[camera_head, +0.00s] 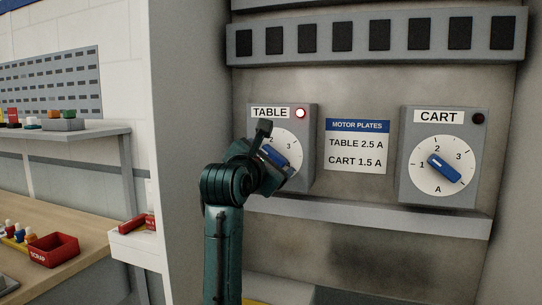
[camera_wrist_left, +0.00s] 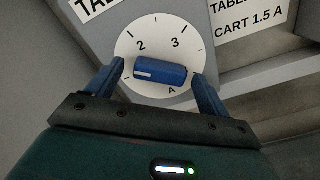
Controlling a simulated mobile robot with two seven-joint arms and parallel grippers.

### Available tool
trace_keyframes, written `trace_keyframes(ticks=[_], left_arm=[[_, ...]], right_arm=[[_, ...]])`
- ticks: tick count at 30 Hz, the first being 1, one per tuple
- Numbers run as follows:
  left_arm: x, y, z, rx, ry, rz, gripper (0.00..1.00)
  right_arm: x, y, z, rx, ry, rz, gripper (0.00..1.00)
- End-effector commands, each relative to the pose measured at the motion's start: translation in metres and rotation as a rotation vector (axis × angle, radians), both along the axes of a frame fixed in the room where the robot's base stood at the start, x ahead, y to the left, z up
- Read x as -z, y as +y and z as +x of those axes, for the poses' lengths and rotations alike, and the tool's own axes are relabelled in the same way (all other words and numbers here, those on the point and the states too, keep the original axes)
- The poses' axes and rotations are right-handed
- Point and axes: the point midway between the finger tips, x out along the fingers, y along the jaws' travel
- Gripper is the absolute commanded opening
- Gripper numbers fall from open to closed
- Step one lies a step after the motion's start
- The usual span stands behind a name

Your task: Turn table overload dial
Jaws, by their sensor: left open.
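The table overload dial is a blue knob (camera_wrist_left: 160,72) on a round white face (camera_wrist_left: 131,47) marked 2, 3 and A, on a grey box labelled TABLE (camera_head: 269,113). A red lamp (camera_head: 300,113) on that box is lit. My left gripper (camera_wrist_left: 160,82) is open, with one finger on each side of the knob, near its two ends; I cannot tell whether they touch it. In the head view my left gripper (camera_head: 270,152) covers part of the dial, and the knob shows only partly. A white mark shows at the knob's left end in the wrist view. My right gripper is not in view.
A CART box (camera_head: 438,115) with a similar blue knob (camera_head: 443,168) stands to the right; its lamp is dark. A plate (camera_head: 357,147) between the boxes reads TABLE 2.5 A, CART 1.5 A. A grey ledge (camera_head: 400,217) runs below. A red scrap bin (camera_head: 53,249) sits on the left bench.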

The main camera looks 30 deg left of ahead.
Motion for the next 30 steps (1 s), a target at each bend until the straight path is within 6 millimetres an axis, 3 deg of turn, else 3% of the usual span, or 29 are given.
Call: trace_keyframes(ticks=[12,27,30], left_arm=[[0.0003,0.0021,0.009,0.001,-0.001,0.0,0.8],[0.0001,0.0021,0.0086,0.001,-0.001,0.0,0.39],[0.0001,0.0021,0.0086,0.001,-0.001,0.0,0.35]], right_arm=[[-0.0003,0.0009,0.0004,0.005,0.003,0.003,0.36],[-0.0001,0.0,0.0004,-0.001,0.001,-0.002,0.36],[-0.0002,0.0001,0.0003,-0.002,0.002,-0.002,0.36]])
